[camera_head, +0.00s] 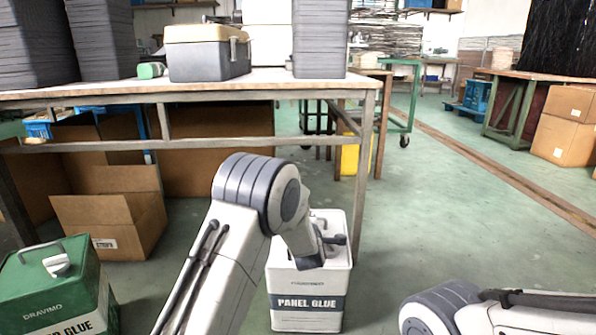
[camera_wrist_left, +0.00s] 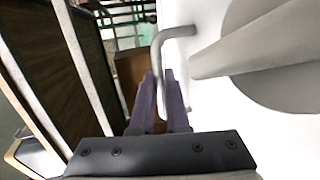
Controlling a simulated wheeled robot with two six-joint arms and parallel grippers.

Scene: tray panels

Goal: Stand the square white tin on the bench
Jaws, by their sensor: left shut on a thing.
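The square white tin (camera_head: 309,285), labelled "PANEL GLUE", is upright in front of the bench, low in the head view. Whether its base touches the floor I cannot tell. My left gripper (camera_head: 324,242) is at its top, partly hidden by my arm. In the left wrist view the purple fingers (camera_wrist_left: 160,78) are shut on the tin's grey bar handle (camera_wrist_left: 157,62), beside the white top with its round grey cap (camera_wrist_left: 275,60). The bench (camera_head: 120,88) has a pale top on a metal frame. My right gripper is out of view; only part of its arm shows.
A green glue tin (camera_head: 40,290) and an open cardboard box (camera_head: 115,220) stand at the left. On the bench are a toolbox (camera_head: 207,57), a green bottle (camera_head: 150,70) and grey stacks (camera_head: 320,40). Bare bench top shows between the toolbox and right stack.

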